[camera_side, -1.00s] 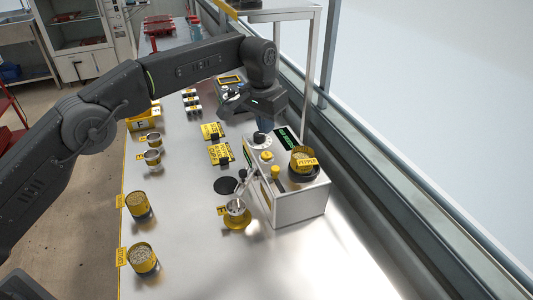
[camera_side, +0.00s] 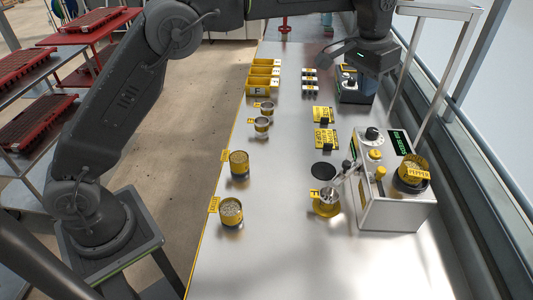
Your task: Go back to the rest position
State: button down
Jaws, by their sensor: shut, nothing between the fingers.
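My gripper (camera_side: 367,90) hangs from the dark wrist at the upper right of the side view, fingers pointing down. It is shut and empty. It is above or just in front of a small dark device (camera_side: 348,92) at the back of the bench, and it partly hides that device. I cannot tell the exact gap between them. My arm reaches across the top of the picture from its base at the lower left.
A white machine (camera_side: 395,212) with knobs and a pepper cup (camera_side: 411,178) stands at the bench's right side. A small yellow-based cup (camera_side: 326,207) is beside it. Seed cups (camera_side: 231,213) and yellow bins (camera_side: 263,87) line the left edge. The bench's front is clear.

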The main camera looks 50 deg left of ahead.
jog(key=s+a+r+t, duration=0.1)
jog(key=s+a+r, duration=0.2)
jog(key=s, duration=0.3)
jog(key=s+a+r+n, duration=0.1)
jog(key=s+a+r, duration=0.1)
jog(key=s+a, duration=0.3)
jog(key=s+a+r+t, duration=0.1)
jog(key=s+a+r, duration=0.15)
jog(key=s, duration=0.35)
jog(key=s+a+f, duration=0.2)
jog(key=s+f, duration=0.2)
jog(key=s, duration=0.4)
jog(key=s+a+f+n+t, duration=0.1)
jog(key=s+f, duration=0.3)
jog(key=s, duration=0.5)
jog(key=shift+s+a+f, duration=0.2)
jog(key=shift+s+a, duration=0.1)
jog(key=shift+a, duration=0.1)
